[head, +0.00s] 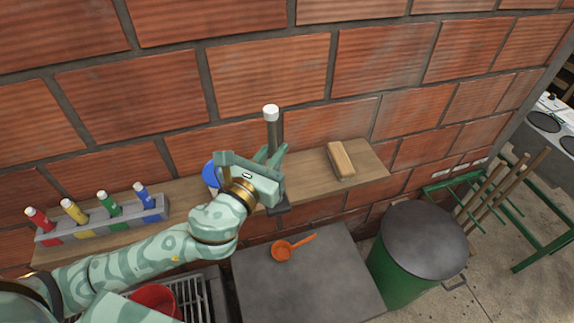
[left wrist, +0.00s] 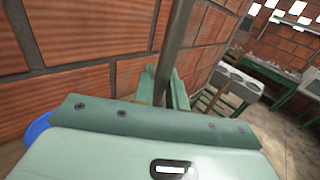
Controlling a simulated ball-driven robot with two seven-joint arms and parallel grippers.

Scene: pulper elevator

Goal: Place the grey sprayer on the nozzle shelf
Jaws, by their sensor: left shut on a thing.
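The grey sprayer (head: 275,128) is an upright grey tube with a white top. My left gripper (head: 272,158) is shut around its middle. In the left wrist view the sprayer (left wrist: 176,45) rises as a grey shaft between the fingers (left wrist: 164,88). The wooden shelf (head: 310,188) runs along the brick wall behind the gripper. A dark piece (head: 279,209) shows below the gripper at the shelf's front edge; I cannot tell whether it is the sprayer's lower end or whether it touches the shelf. My right gripper is not in view.
A grey rack (head: 103,226) with several coloured bottles stands on the shelf's left. A blue round thing (head: 210,175) is partly hidden behind my gripper. A wooden block (head: 341,160) lies to the right. Below are a grey tabletop (head: 325,280) with an orange scoop (head: 284,250), and a green bin (head: 400,275).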

